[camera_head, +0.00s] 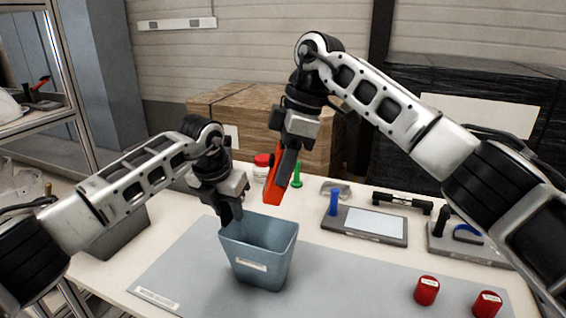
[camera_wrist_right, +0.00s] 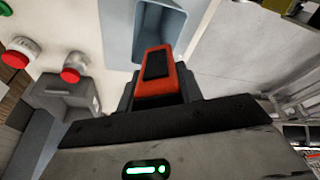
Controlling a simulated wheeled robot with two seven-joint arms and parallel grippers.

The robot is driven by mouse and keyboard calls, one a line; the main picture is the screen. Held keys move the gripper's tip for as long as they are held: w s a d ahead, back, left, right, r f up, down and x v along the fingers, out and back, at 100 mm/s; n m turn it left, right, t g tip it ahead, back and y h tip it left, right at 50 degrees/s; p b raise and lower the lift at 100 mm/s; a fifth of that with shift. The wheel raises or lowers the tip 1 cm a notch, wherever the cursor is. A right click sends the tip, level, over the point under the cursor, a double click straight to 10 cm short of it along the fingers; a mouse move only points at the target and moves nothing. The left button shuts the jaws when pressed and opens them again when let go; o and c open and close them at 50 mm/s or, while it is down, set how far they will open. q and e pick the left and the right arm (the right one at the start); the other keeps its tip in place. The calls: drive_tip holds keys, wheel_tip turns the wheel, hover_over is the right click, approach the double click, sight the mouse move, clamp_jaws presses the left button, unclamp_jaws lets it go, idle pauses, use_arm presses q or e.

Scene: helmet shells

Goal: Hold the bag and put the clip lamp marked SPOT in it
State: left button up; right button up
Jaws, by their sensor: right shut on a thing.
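The bag (camera_head: 262,272) is a blue-grey, open-topped, bin-like container with a white label, upright on the grey mat. Its open mouth also shows in the right wrist view (camera_wrist_right: 176,28). My left gripper (camera_head: 231,213) points down at the bag's left back rim. I cannot tell if its fingers are closed on the wall. My right gripper (camera_head: 284,172) is shut on an orange-red thing with a black patch (camera_wrist_right: 155,72), likely the clip lamp. It hangs tilted above and behind the bag's mouth (camera_head: 275,186). No SPOT marking is readable on it.
Two red cylinders (camera_head: 427,290) (camera_head: 487,303) stand at the mat's right. Behind the mat are a grey tray with a blue-handled tool (camera_head: 370,224), a black bar (camera_head: 402,203), a green upright piece (camera_head: 298,175) and a red-lidded jar (camera_head: 262,160). A grey bin (camera_head: 117,238) stands left.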

sight(266, 183)
use_arm(q)
clamp_jaws()
use_arm(e)
drive_tip(key=m+t, duration=0.1)
drive_tip(key=m, duration=0.4)
drive_tip(key=shift+a, duration=1.55)
